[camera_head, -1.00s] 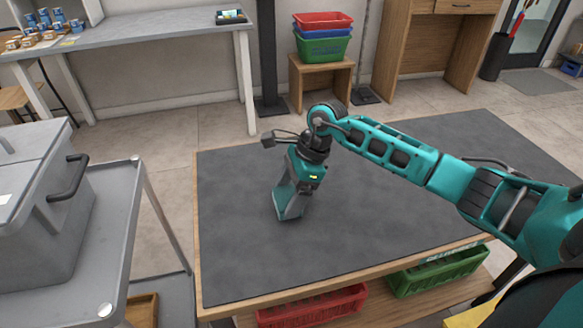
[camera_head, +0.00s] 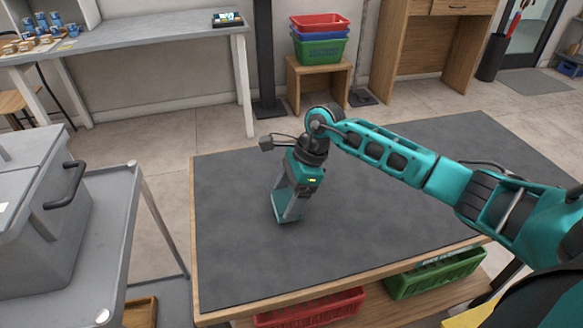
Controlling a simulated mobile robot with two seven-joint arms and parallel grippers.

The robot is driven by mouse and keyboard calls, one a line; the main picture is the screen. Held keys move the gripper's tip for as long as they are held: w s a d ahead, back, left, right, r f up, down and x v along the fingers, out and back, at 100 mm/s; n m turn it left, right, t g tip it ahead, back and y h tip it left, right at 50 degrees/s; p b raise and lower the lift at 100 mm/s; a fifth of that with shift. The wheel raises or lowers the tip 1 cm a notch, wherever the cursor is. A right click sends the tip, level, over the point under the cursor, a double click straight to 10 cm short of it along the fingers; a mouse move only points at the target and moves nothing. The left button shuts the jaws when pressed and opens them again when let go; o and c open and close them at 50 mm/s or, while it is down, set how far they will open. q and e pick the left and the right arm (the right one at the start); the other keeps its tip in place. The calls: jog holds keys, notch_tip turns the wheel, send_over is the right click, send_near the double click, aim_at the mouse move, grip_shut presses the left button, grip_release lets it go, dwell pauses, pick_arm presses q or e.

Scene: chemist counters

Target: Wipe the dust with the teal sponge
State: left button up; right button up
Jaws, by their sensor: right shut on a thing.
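My right gripper (camera_head: 287,208) points down at the dark grey top of the wood-edged table (camera_head: 370,240), left of the table's middle. It is shut on the teal sponge (camera_head: 287,221), which shows only as a thin teal edge at the fingertips, low at the table top. Whether the sponge presses on the surface is hard to tell. The table top looks mottled grey; I cannot make out a distinct dust patch. My left gripper is not in view.
A grey cart (camera_head: 110,215) with a lidded grey box (camera_head: 35,215) stands left of the table. Red (camera_head: 310,307) and green (camera_head: 435,274) crates sit under the front edge. Stacked baskets (camera_head: 320,40) stand on a stool behind. The table top around my gripper is clear.

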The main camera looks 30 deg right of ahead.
jog(key=r, duration=0.1)
jog(key=r+p, duration=0.1)
jog(key=r, duration=0.2)
jog(key=shift+w+a, duration=0.1)
jog(key=shift+a, duration=0.15)
jog(key=shift+r+p, duration=0.55)
jog(key=shift+r, duration=0.1)
notch_tip(320, 180, up, 2)
jog(key=shift+p, duration=0.6)
jog(key=shift+r, duration=0.15)
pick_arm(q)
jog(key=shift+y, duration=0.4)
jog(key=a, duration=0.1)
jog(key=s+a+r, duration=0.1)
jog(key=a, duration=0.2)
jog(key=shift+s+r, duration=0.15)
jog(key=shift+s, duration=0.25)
